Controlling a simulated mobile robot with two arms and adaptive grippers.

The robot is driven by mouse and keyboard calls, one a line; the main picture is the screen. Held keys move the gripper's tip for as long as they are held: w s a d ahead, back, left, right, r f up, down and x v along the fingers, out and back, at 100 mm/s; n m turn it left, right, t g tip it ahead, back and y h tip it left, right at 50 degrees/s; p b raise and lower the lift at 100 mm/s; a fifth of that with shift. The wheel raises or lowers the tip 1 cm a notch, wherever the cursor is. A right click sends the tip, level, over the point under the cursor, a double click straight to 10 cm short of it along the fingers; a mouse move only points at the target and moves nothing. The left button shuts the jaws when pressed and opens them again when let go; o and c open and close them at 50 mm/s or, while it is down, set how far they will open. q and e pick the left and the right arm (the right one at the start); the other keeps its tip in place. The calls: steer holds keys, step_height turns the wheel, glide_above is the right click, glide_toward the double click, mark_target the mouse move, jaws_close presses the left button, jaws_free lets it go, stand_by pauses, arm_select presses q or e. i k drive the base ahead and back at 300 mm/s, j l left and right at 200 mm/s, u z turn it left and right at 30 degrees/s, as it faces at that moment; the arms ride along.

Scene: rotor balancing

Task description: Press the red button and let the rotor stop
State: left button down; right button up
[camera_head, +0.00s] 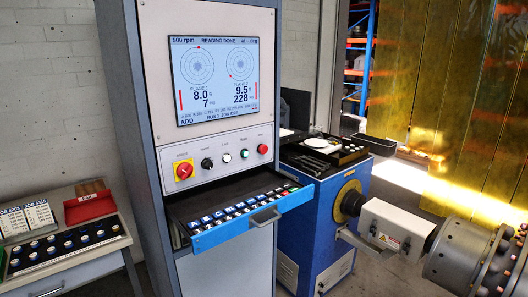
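The red button (263,149) is the rightmost control on the panel below the screen, with nothing touching it. A larger red emergency-style knob on a yellow plate (184,170) is at the panel's left end. The screen (215,80) shows "500 rpm" and "READING DONE", with plane readings 8.0 at 7 and 9.5 at 228. What looks like the rotor, a dark grey bolted cylinder (460,257), is cut off at the right edge; one still frame does not show whether it turns. Neither of my grippers is in view.
A side table with a parts tray (70,250) stands left.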

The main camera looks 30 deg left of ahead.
mark_target(263, 148)
steer(key=i+l+u, duration=0.95)
steer(key=l+u, duration=0.15)
steer(key=l, duration=0.3)
